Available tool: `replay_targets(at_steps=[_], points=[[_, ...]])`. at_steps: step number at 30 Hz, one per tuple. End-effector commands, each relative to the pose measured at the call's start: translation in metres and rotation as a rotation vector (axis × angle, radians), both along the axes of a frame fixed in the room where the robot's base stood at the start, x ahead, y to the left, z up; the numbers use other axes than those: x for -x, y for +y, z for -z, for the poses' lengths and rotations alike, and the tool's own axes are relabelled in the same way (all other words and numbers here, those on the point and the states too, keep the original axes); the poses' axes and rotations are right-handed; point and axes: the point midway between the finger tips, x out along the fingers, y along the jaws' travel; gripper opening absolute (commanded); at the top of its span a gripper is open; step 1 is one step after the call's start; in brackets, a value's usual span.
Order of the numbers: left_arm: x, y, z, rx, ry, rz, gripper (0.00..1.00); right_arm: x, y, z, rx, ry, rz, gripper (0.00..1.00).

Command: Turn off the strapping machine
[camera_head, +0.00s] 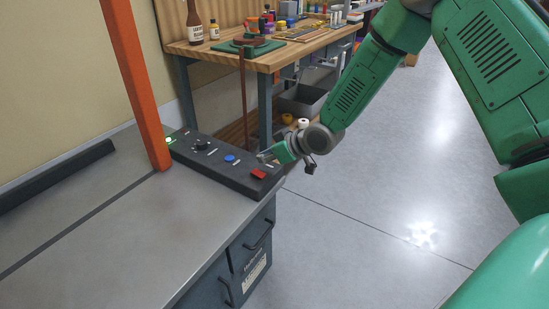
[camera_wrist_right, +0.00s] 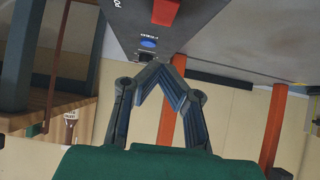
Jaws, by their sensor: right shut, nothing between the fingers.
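The strapping machine (camera_head: 110,220) has a grey metal top and a black control panel (camera_head: 213,168) along its right edge. On the panel are a red switch (camera_head: 258,174) at the near end, a blue button (camera_head: 230,158), a black knob (camera_head: 201,144) and a lit green lamp (camera_head: 169,140). My right gripper (camera_head: 264,156) is shut and empty, beside the panel's right side near the red switch; contact cannot be told. In the right wrist view, the shut fingertips (camera_wrist_right: 160,66) are below the blue button (camera_wrist_right: 148,42), with the red switch (camera_wrist_right: 165,11) above. My left gripper is not in view.
An orange post (camera_head: 135,80) rises from the machine behind the panel. A wooden workbench (camera_head: 280,55) with bottles and tools stands at the back, with a grey bin (camera_head: 303,100) below. The floor (camera_head: 370,220) to the right is clear.

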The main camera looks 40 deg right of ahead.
Motion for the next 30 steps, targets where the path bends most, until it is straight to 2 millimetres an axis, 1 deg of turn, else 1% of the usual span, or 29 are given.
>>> replay_targets(at_steps=[1, 4, 7, 12, 30], points=[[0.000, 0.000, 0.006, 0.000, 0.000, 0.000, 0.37, -0.008, 0.003, 0.011, 0.001, 0.002, -0.001, 0.00], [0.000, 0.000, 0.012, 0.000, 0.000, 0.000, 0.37, -0.020, 0.008, 0.024, 0.000, 0.001, 0.000, 0.00], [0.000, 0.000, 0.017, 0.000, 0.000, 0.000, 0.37, -0.020, 0.008, 0.039, -0.001, 0.002, 0.001, 0.00], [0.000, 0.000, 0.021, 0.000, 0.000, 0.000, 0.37, -0.022, 0.009, 0.053, -0.001, 0.000, 0.001, 0.00], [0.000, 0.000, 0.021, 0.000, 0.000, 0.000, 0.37, -0.023, 0.009, 0.057, 0.000, 0.000, 0.000, 0.00]])
